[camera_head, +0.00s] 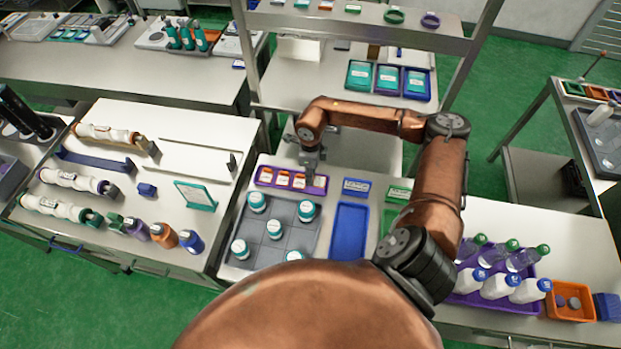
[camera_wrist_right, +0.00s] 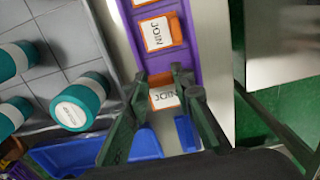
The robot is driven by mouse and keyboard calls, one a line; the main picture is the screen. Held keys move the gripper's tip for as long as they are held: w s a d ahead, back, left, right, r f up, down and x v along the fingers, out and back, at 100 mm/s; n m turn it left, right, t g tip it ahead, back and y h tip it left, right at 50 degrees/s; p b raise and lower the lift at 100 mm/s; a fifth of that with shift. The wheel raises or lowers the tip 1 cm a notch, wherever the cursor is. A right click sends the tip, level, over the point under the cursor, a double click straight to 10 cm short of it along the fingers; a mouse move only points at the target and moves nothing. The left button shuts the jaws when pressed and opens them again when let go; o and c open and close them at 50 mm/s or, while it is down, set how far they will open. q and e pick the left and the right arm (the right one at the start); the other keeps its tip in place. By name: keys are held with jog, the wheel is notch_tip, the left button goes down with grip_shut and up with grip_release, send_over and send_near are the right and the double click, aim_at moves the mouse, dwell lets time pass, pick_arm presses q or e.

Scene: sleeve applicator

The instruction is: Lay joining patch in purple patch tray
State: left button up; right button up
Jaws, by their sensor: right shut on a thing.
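The purple patch tray (camera_head: 280,187) is long and narrow and lies on the table behind the grey bottle tray. It holds orange-edged white joining patches in a row; one patch (camera_wrist_right: 155,32) reads "JOIN" in the right wrist view. My right gripper (camera_head: 312,180) reaches down at the tray's right part. In the right wrist view its fingers (camera_wrist_right: 172,84) are shut on a joining patch (camera_wrist_right: 165,97) over or in the tray (camera_wrist_right: 198,40). I cannot tell whether this patch touches the tray floor. My left gripper is not in view.
A grey tray (camera_head: 262,222) with several teal-capped white bottles stands in front. An empty blue tray (camera_head: 348,232) lies to its right, with a small blue case (camera_head: 356,187) behind it. A purple crate of bottles (camera_head: 470,298) stands farther right.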

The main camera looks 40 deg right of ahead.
jog(key=shift+w+d+f, duration=0.35)
jog(key=shift+w+f, duration=0.15)
jog(key=shift+f, duration=0.25)
jog(key=shift+f+p, duration=0.35)
jog(key=shift+f, duration=1.25)
jog(key=shift+f, duration=0.15)
jog(key=o, duration=0.5)
notch_tip(320, 180, up, 12)
jog(key=shift+r+b, duration=0.2)
jog(key=shift+b, duration=0.4)
jog(key=shift+d, duration=0.1)
